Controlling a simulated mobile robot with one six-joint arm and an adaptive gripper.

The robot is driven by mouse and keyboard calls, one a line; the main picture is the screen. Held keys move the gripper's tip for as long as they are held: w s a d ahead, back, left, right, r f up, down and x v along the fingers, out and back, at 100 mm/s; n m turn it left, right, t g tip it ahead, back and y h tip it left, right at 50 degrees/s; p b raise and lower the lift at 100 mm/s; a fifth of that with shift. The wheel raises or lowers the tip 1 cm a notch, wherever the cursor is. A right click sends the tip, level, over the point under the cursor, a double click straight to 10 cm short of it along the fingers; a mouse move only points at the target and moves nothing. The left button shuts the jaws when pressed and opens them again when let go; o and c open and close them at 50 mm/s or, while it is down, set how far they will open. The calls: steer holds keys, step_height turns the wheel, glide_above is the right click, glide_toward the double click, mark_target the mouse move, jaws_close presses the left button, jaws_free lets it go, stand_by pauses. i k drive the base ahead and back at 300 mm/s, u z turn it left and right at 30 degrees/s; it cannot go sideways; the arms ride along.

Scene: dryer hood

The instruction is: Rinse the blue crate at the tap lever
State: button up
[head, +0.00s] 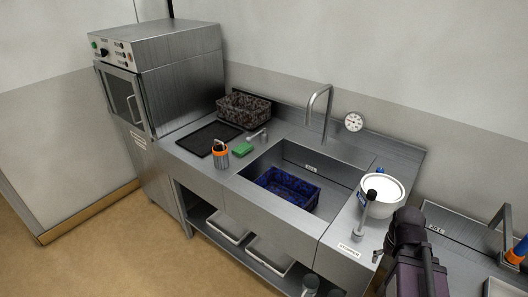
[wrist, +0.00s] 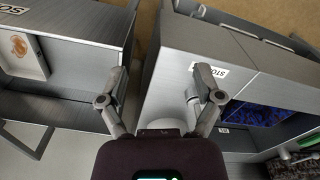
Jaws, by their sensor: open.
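The blue crate (head: 287,186) sits low in the steel sink basin (head: 335,165), patterned dark blue, and part of it shows in the wrist view (wrist: 255,115). A gooseneck tap (head: 327,103) rises behind the basin. A small metal lever (head: 258,134) stands on the counter behind the green sponge; I cannot tell if it is the tap lever. A black-topped lever (head: 366,206) stands right of the basin. My gripper (wrist: 160,85) is open and empty in the wrist view, beside the right end of the sink unit, apart from the crate. My dark arm is at lower right in the head view.
A brown basket (head: 244,109), black tray (head: 209,139), orange-banded cup (head: 220,156) and green sponge (head: 243,150) are left of the basin. A white pot (head: 383,194) stands on the right counter. The hood machine (head: 165,80) is at left. A second bench (head: 455,247) stands right.

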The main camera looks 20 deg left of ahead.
mark_target(249, 140)
steer(key=k, duration=1.3)
steer(key=u, duration=0.6)
steer(key=i, duration=2.35)
steer(key=z, duration=0.55)
